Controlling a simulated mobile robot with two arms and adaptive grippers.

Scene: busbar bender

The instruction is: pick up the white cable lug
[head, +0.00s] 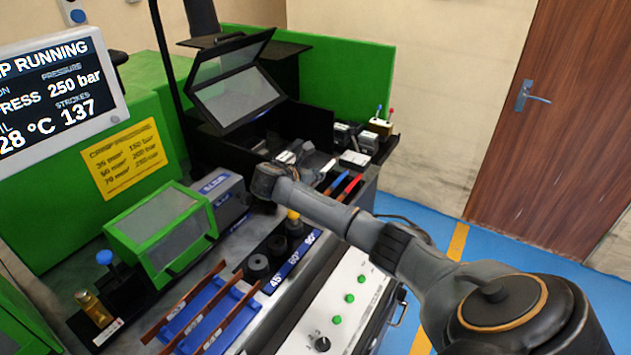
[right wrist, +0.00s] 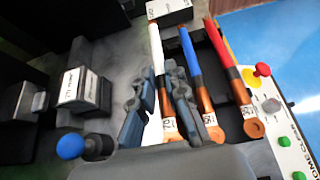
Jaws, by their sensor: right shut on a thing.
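The white cable lug (right wrist: 155,48) shows in the right wrist view as a white cable with a copper end, lying leftmost of three cables in a dark tray. My right gripper (right wrist: 160,78) is shut on it, with one finger on each side of the white cable. The fingers hide part of the cable. In the head view my right gripper (head: 316,168) is over the tray on the bench, left of the blue and red cables. My left gripper is not in view.
A blue cable lug (right wrist: 189,50) and a red cable lug (right wrist: 217,42) lie close to the right of the white one. A blue-knobbed lever (right wrist: 71,145) stands at left. Black die posts (head: 257,266) and a green-button panel (head: 345,300) are nearby.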

